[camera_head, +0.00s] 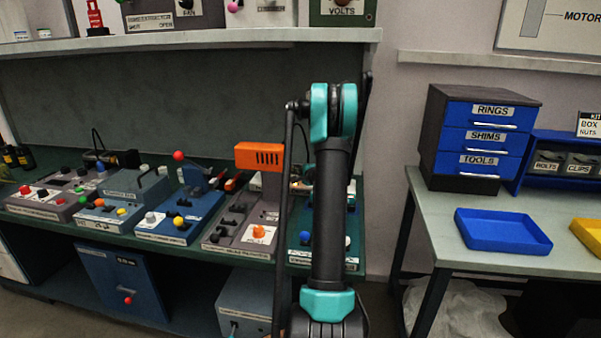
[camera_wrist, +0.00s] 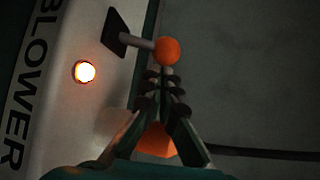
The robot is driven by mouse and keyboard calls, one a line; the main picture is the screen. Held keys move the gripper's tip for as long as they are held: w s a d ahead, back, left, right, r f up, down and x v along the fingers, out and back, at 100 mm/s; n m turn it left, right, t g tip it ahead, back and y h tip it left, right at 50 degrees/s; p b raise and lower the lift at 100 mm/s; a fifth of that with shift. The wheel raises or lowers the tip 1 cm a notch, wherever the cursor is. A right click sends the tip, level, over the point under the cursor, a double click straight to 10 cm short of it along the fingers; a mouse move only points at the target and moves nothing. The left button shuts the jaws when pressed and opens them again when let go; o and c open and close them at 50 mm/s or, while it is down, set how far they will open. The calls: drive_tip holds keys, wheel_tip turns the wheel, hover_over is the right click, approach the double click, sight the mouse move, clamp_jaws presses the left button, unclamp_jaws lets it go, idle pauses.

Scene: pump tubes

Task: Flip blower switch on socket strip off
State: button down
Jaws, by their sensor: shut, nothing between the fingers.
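In the wrist view, the blower switch is a pale lever with an orange ball tip (camera_wrist: 167,51) on a black square base (camera_wrist: 117,35). It sits on a pale panel, the socket strip (camera_wrist: 60,120), with the word BLOWER (camera_wrist: 28,85) along its left side. A round lamp (camera_wrist: 85,71) beside the label is lit. My gripper (camera_wrist: 160,76) is shut and empty, its fingertips just below the orange ball in the picture. I cannot tell whether they touch it.
In the head view, a bench holds several control boxes with knobs, including an orange-topped unit (camera_head: 259,155). A blue drawer cabinet (camera_head: 482,140) and a blue tray (camera_head: 502,231) stand on the right table. An orange patch (camera_wrist: 155,140) shows between my fingers; its nature is unclear.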

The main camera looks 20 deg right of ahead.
sight(290, 169)
drive_tip(key=shift+w+f, duration=0.1)
drive_tip(key=shift+w, duration=0.4)
drive_tip(key=shift+s+a+r, duration=0.3)
drive_tip(key=shift+s+a, duration=0.1)
drive_tip(key=shift+s, duration=0.1)
idle(0.8)
drive_tip(key=shift+s+a+r, duration=0.15)
drive_tip(key=shift+s+a, duration=0.1)
drive_tip(key=shift+s, duration=0.05)
drive_tip(key=shift+s+a+r, duration=0.1)
drive_tip(key=shift+s+a, duration=0.4)
drive_tip(key=shift+s, duration=0.25)
drive_tip(key=shift+d, duration=0.1)
drive_tip(key=a+v, duration=0.1)
drive_tip(key=v, duration=1)
drive_tip(key=shift+s+d, duration=0.4)
drive_tip(key=shift+d, duration=0.05)
drive_tip(key=shift+r, duration=0.1)
